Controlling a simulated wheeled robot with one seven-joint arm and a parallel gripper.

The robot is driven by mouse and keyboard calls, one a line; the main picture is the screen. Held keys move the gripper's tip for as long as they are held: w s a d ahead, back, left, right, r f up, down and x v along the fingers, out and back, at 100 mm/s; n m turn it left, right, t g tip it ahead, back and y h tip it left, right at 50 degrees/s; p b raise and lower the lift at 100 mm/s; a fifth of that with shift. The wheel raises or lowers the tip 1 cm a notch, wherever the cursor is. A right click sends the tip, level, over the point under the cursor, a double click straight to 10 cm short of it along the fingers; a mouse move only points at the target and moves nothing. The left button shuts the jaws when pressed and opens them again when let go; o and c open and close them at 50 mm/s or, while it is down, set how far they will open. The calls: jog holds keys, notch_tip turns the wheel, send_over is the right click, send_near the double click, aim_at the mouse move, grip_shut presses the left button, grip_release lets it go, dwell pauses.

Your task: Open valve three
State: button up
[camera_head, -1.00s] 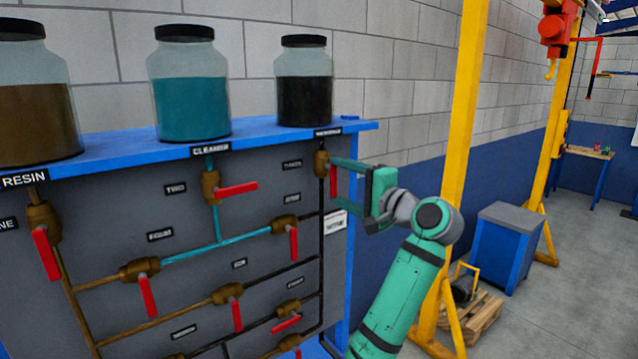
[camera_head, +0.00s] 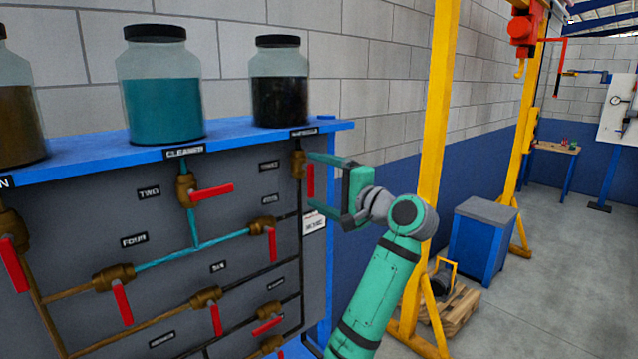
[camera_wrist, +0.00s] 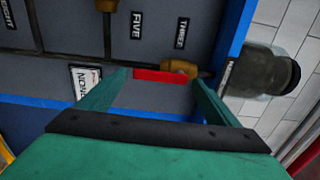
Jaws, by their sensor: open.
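Valve three has a brass body (camera_head: 299,164) at the top right of the panel, under the black jar. Its red handle (camera_head: 310,181) hangs straight down beside the dark vertical pipe. My gripper (camera_head: 309,183) is open at the handle, one finger near its top and one near its lower end. In the wrist view the red handle (camera_wrist: 160,76) lies lengthwise between the tips of my gripper (camera_wrist: 158,78). The label THREE (camera_wrist: 181,33) shows beside the brass body (camera_wrist: 180,68). Whether a finger touches the handle, I cannot tell.
Other red-handled valves are close: valve two (camera_head: 187,189) to the left and valve five (camera_head: 262,226) below left. A blue shelf (camera_head: 225,133) with jars overhangs the panel. A yellow frame (camera_head: 436,120) and blue cabinet (camera_head: 482,240) stand to the right.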

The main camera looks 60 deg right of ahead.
jog(key=v, duration=1.1)
jog(key=shift+w, duration=0.1)
dwell(0.4)
